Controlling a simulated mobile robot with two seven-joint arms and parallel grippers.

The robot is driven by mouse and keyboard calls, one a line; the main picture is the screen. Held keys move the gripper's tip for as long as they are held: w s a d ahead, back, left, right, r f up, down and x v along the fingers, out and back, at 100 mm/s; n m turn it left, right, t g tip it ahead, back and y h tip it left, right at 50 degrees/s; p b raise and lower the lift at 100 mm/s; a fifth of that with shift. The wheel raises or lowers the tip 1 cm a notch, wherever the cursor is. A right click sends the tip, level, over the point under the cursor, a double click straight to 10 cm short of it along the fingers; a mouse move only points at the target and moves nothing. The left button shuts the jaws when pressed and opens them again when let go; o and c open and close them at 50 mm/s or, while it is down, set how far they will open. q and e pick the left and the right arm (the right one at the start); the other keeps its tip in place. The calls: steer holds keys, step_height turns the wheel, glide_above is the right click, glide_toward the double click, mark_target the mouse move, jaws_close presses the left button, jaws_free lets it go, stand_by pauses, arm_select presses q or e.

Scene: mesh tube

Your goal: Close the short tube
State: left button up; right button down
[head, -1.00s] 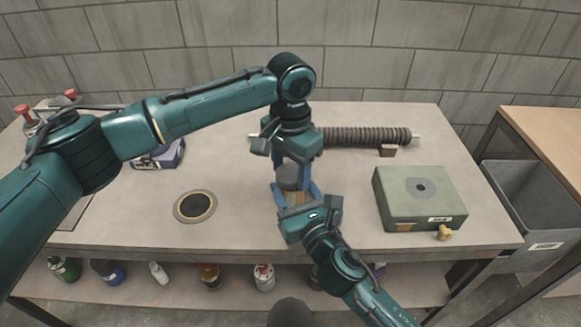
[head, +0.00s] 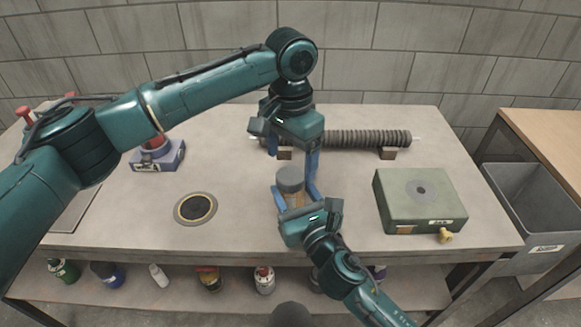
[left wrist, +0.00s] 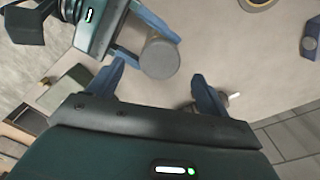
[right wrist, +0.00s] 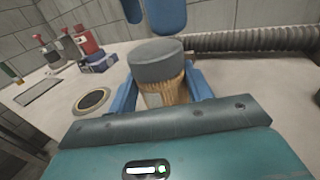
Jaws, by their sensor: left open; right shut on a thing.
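The short tube (right wrist: 158,93) is tan with a grey cap (right wrist: 156,60) on its top end. It stands upright over the bench. My right gripper (head: 294,203) is shut on the tube's body below the cap, one blue finger on each side in the right wrist view. My left gripper (head: 299,165) is open and empty, pointing down just behind and above the cap. In the left wrist view the cap (left wrist: 160,58) lies ahead of the open left fingers (left wrist: 160,85), apart from them. Whether the cap is fully seated cannot be told.
A long ribbed mesh tube (head: 365,138) rests on blocks at the back. A green box (head: 420,199) stands at the right, a round dark-centred disc (head: 195,208) lies left, and a blue-based device (head: 158,156) stands behind it. A grey bin (head: 530,195) is beyond the bench.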

arm_select(q)
step_height(320, 180, up, 8)
stand_by(0.4)
arm_select(e)
steer(key=c, duration=0.5)
jaws_free()
arm_select(q)
steer(key=shift+f+b, duration=0.65)
steer(key=shift+f, duration=0.05)
arm_select(e)
steer(key=shift+v, duration=6.65)
arm_select(q)
steer(key=shift+s, duration=0.1)
